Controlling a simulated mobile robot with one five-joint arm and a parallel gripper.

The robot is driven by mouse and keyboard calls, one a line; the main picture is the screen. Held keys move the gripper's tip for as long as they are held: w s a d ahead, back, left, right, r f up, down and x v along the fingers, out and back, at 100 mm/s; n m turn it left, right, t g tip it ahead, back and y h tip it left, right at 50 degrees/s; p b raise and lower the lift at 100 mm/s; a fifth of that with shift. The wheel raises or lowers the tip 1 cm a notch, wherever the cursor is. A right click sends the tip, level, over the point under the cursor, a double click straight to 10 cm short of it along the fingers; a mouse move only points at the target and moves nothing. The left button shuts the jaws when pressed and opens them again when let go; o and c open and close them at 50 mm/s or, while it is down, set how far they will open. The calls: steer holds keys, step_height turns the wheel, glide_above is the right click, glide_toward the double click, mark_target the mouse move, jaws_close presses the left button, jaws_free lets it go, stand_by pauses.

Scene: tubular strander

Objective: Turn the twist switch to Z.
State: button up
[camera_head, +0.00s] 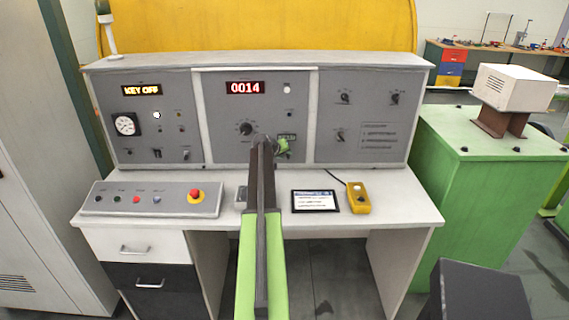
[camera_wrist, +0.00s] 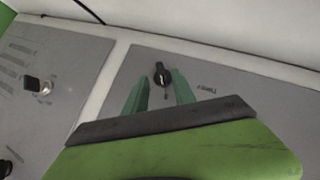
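My gripper (camera_head: 283,147) is at the lower right of the console's middle panel, below the red 0014 display. In the wrist view the two green fingers (camera_wrist: 162,92) are spread apart with nothing between their tips. A black knob with a pale mark (camera_wrist: 161,73) sits on the grey panel just past the tips, between them in the picture. I cannot tell whether it is the twist switch, and its letters are unreadable. A small label (camera_wrist: 205,89) is beside it. In the head view my gripper and arm hide this part of the panel.
The grey console (camera_head: 225,120) has other knobs, including a black dial (camera_head: 245,128) left of my gripper. On the desk are a button box with a red emergency stop (camera_head: 195,195), a tablet (camera_head: 315,201) and a yellow pendant (camera_head: 358,198). A green cabinet (camera_head: 480,190) stands right.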

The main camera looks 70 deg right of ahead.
steer(key=shift+d+f, duration=0.35)
steer(key=shift+d, duration=0.15)
steer(key=shift+c, duration=0.3)
